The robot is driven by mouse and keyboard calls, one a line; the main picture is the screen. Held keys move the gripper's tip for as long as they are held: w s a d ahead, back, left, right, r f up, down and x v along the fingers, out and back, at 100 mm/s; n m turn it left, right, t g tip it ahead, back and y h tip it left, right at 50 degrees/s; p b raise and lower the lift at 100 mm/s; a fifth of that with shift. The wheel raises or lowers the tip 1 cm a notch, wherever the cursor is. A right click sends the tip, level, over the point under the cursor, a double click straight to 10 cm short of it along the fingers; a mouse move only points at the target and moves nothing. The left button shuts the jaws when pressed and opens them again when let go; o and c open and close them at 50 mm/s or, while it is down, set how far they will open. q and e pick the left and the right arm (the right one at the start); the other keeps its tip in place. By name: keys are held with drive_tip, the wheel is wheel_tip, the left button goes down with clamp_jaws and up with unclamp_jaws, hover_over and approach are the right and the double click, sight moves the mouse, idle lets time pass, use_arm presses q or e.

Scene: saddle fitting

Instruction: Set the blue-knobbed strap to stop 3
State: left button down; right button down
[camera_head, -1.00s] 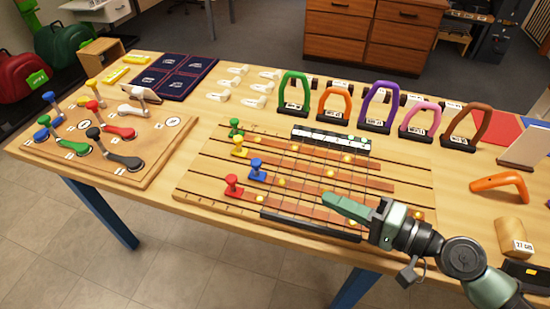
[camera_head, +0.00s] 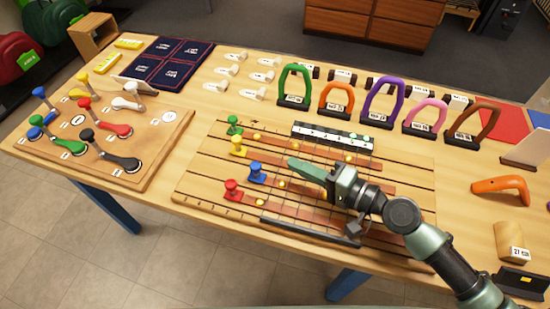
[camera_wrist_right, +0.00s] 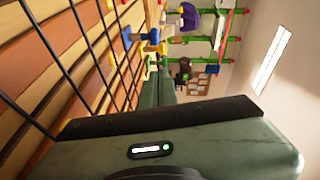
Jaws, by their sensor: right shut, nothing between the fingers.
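The blue knob (camera_head: 256,171) stands upright on its strap, at the left part of the slotted board (camera_head: 205,165), between the yellow knob (camera_head: 238,147) and the red knob (camera_head: 232,190). The green knob (camera_head: 234,124) is at the back of that row. My right gripper (camera_head: 295,164) is shut and empty, reaching over the board just right of the blue knob and apart from it. It hides part of the straps under it. In the right wrist view my shut fingers (camera_wrist_right: 158,90) point toward the knobs, with the blue knob (camera_wrist_right: 153,37) beyond the tips.
A white numbered strip (camera_head: 332,136) lies along the board's back edge and a dark bar (camera_head: 310,231) along its front. Dark rods cross above the straps. Coloured arches, including a purple one (camera_head: 383,98), stand behind. A board with coloured levers (camera_head: 100,145) lies left.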

sight(274, 181)
drive_tip(key=a, duration=0.1)
drive_tip(key=a+p, duration=0.1)
drive_tip(key=w+a, duration=0.1)
drive_tip(key=a, duration=0.1)
drive_tip(key=shift+a+f+p, duration=0.1)
drive_tip(key=shift+f+p, duration=0.15)
drive_tip(key=shift+p, duration=0.15)
drive_tip(key=shift+s+a+f, duration=0.15)
drive_tip(key=shift+s+a, duration=0.1)
drive_tip(key=shift+a, duration=0.3)
drive_tip(key=shift+a+f, duration=0.1)
drive_tip(key=shift+f, duration=0.1)
drive_tip(key=shift+a+r, duration=0.1)
